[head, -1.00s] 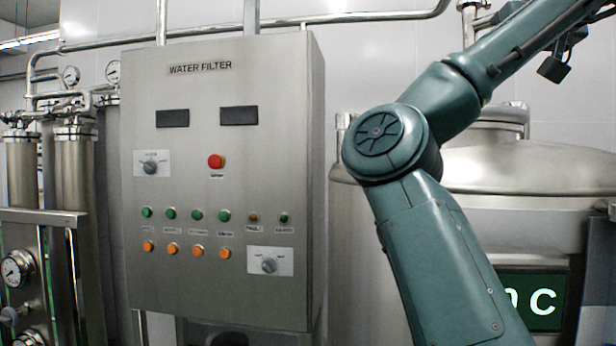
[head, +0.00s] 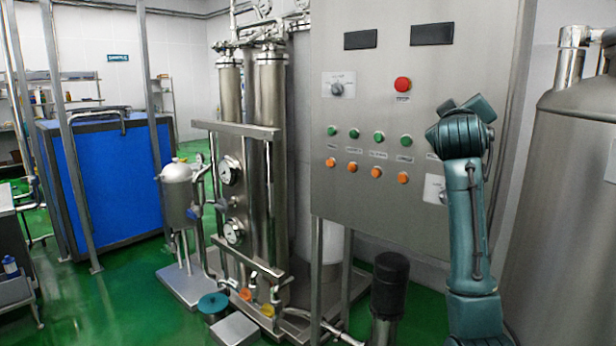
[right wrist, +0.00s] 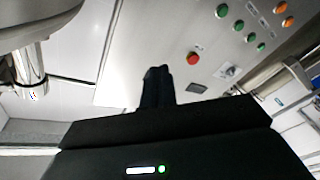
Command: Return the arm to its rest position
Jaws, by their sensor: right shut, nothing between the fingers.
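My right arm (head: 472,220) stands at the right in the head view, its teal links upright in front of the water filter panel (head: 410,110) and covering part of the panel's lower right. My right gripper does not show in the head view. In the right wrist view my right gripper (right wrist: 157,72) is dark, its fingers together and empty. Beyond it, the same panel (right wrist: 232,40) appears tilted, with its red button (right wrist: 193,58). The gripper looks apart from the panel. My left arm and left gripper are not in view.
Filter columns (head: 268,150) with gauges stand left of the panel. A steel tank (head: 570,210) is close at the right.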

